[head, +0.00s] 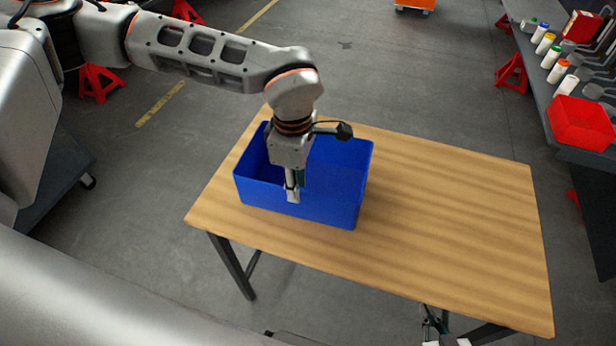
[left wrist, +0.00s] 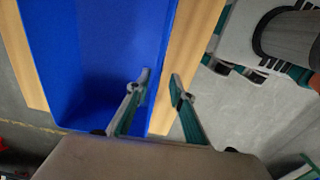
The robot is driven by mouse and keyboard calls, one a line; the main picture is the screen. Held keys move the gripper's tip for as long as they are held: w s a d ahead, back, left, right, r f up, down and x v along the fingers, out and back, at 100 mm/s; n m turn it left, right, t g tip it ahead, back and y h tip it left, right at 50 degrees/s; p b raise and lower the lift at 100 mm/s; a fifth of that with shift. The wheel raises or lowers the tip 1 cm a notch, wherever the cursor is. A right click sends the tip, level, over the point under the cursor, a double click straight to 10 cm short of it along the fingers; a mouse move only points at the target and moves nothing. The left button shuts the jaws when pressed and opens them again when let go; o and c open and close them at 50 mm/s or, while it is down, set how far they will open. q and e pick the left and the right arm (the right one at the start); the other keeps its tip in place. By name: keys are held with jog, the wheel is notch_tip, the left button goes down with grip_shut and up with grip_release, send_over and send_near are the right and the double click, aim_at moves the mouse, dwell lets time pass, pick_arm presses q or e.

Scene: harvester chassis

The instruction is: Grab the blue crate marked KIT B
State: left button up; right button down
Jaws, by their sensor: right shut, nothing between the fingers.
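The blue crate (head: 335,196) stands upright on the wooden table's left part; no KIT B marking is readable. It also shows in the left wrist view (left wrist: 90,50), and its inside looks empty where visible. My left gripper (head: 293,192) points down at the crate's near long wall. In the left wrist view my left gripper (left wrist: 162,80) is open, one finger over the crate's inside and the other outside, with the wall's edge between them and gaps visible. My right gripper (head: 434,326) is shut and empty at the bottom edge, in front of the table.
The wooden table (head: 450,210) is bare right of the crate. A side bench at the right holds a red bin (head: 582,122) and several bottles. Red stands (head: 100,82) are on the floor. An orange object (head: 415,4) is at the far back.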

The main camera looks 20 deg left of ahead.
pick_arm(q)
jog(key=f, duration=0.5)
jog(key=a+f, duration=0.1)
jog(key=f, duration=0.1)
jog(key=shift+w+f, duration=0.1)
jog(key=shift+f, duration=0.1)
jog(key=shift+r, duration=0.1)
grip_shut()
